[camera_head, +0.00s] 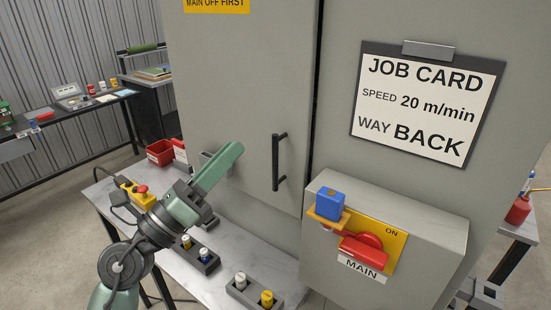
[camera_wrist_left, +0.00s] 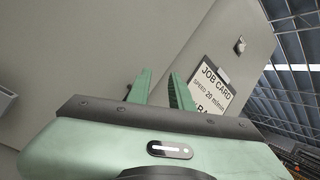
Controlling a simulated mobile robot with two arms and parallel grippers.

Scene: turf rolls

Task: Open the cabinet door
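The grey cabinet door (camera_head: 235,85) is shut, with a narrow dark seam along its right edge. Its black vertical bar handle (camera_head: 277,162) sits near that edge. My left gripper (camera_head: 228,160) is in front of the lower door, to the left of the handle and apart from it. In the left wrist view, its two green fingers (camera_wrist_left: 160,88) stand apart with nothing between them. My right gripper is not in view.
Right of the door, a grey box (camera_head: 320,250) juts out with a red MAIN switch (camera_head: 365,248), a yellow ON plate and a blue block (camera_head: 330,204). A job card (camera_head: 428,105) hangs above. A bench (camera_head: 225,285) below the door holds bottles and a yellow button box (camera_head: 138,192).

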